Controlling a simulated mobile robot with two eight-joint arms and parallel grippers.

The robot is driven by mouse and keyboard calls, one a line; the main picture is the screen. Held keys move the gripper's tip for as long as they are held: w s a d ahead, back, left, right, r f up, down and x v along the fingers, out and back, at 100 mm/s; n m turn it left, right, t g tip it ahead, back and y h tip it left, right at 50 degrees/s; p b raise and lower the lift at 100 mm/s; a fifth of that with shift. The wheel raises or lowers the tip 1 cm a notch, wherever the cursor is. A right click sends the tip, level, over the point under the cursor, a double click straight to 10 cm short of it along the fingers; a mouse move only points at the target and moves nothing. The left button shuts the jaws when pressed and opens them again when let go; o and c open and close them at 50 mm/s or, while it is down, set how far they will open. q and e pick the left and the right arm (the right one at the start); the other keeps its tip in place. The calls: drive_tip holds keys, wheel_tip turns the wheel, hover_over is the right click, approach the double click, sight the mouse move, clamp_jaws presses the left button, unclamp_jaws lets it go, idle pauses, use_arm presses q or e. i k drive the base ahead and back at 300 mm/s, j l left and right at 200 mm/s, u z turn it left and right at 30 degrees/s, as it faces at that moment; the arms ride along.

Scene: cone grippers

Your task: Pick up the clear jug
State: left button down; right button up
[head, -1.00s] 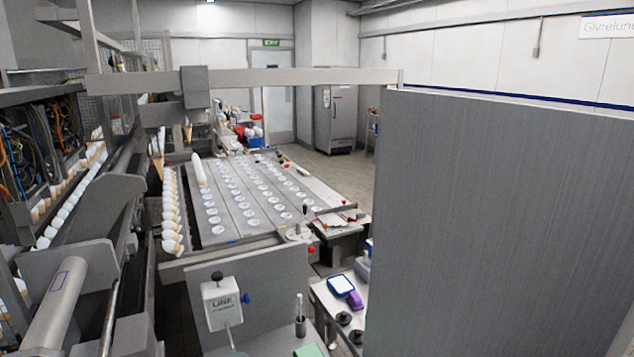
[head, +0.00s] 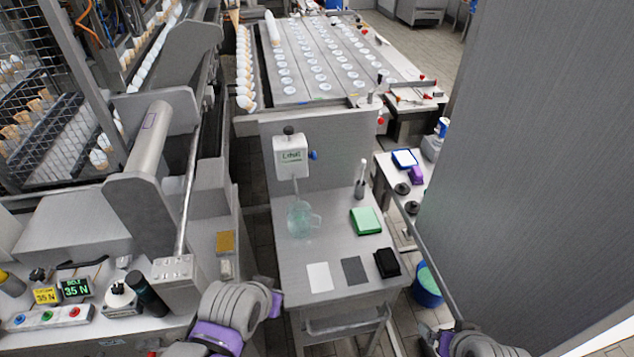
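The clear jug (head: 299,219) stands upright on the grey metal bench (head: 335,262), below the spout of a white dispenser (head: 290,157). It is see-through and faintly green, and its handle points to the right. My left arm, grey with purple parts, comes in at the bottom, left of the bench and apart from the jug. A part of my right arm shows at the bottom edge, right of the bench. I make out no fingers of either gripper.
A green cloth (head: 366,221), a black item (head: 387,262), a white card (head: 319,277) and a grey card (head: 355,270) lie on the bench. A brush holder (head: 360,186) stands behind the cloth. A tall grey panel (head: 530,180) closes off the right.

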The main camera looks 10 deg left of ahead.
sight(299, 223)
drive_tip(key=i+u, duration=0.15)
drive_tip(key=u, duration=0.3)
drive_tip(key=i+l+u, duration=0.1)
drive_tip(key=u, duration=0.35)
drive_tip(key=i+l+u, duration=0.15)
drive_tip(key=u, duration=0.3)
